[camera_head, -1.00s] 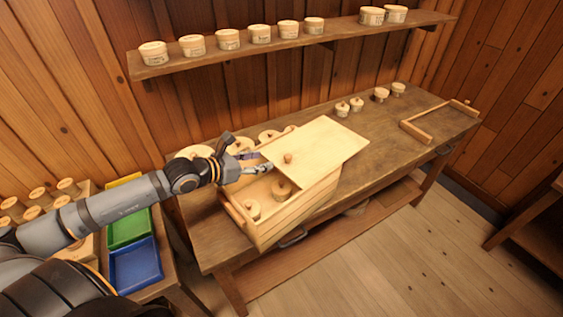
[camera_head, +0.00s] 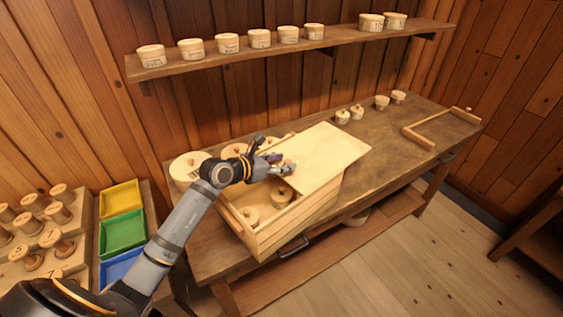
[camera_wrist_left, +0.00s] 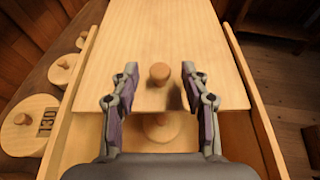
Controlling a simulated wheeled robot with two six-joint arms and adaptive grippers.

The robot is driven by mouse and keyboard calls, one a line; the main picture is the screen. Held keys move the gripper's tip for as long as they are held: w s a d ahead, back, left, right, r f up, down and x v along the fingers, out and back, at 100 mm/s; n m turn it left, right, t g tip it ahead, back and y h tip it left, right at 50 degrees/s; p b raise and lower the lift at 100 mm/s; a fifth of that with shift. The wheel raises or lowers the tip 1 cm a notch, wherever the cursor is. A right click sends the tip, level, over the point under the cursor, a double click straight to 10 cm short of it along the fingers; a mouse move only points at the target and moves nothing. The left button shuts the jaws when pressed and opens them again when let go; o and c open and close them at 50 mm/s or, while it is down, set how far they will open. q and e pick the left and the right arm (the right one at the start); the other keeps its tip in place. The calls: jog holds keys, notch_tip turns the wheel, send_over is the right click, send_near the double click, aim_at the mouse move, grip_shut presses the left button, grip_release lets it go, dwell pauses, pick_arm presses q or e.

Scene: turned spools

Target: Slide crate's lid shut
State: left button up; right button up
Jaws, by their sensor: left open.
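The wooden crate (camera_head: 290,228) stands on the workbench. Its flat pale lid (camera_head: 330,150) covers the right part and sticks out past the right end. The left part is open, showing turned spools (camera_head: 251,215) inside. The lid's round knob (camera_wrist_left: 160,73) is near its left edge; in the head view my gripper partly hides it. My left gripper (camera_head: 284,164) is open at the knob. In the left wrist view its fingers (camera_wrist_left: 160,80) stand on either side of the knob, with visible gaps. My right gripper is not in view.
Round lidded pots (camera_head: 188,165) stand behind the crate, close to my left arm. Smaller pots (camera_head: 357,112) stand further right on the workbench (camera_head: 395,152), near a wooden frame (camera_head: 432,135). Coloured trays (camera_head: 123,231) are at left. A wall shelf (camera_head: 290,47) holds more pots.

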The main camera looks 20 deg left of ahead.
pick_arm(q)
grip_shut()
dwell(0.4)
